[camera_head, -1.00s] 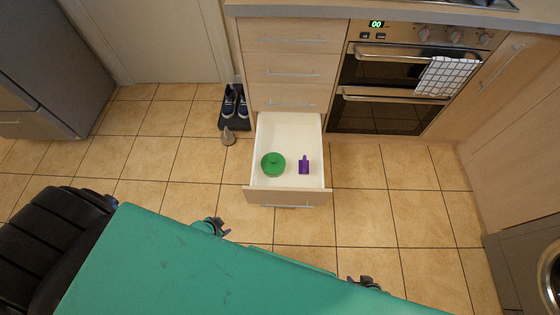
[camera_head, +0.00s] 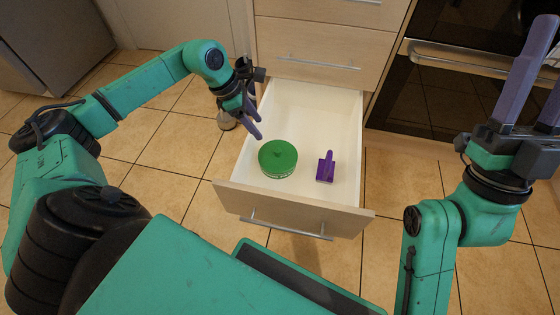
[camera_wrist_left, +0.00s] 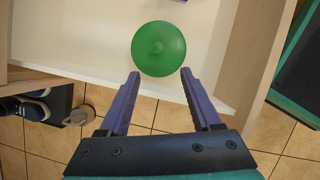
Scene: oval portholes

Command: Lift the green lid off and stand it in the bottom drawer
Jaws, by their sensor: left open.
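The green lid (camera_head: 277,153), round with a small knob in the middle, sits on a green round container (camera_head: 278,174) in the open bottom drawer (camera_head: 318,108). Only the container's patterned side shows. In the left wrist view the lid (camera_wrist_left: 158,48) lies just beyond the fingertips, roughly centred between them. My left gripper (camera_head: 258,129) is open and empty, above the drawer's left side, apart from the lid. My right gripper (camera_head: 543,70) is raised at the far right with its fingers pointing up, apart and empty, partly cut off by the picture edge.
A purple scoop-like object (camera_head: 326,168) lies in the drawer to the right of the container. The back of the drawer is bare. The drawer front (camera_head: 290,212) stands nearest me. Dark shoes (camera_wrist_left: 28,107) and a small grey-brown object (camera_wrist_left: 80,115) are on the tiles to the left.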

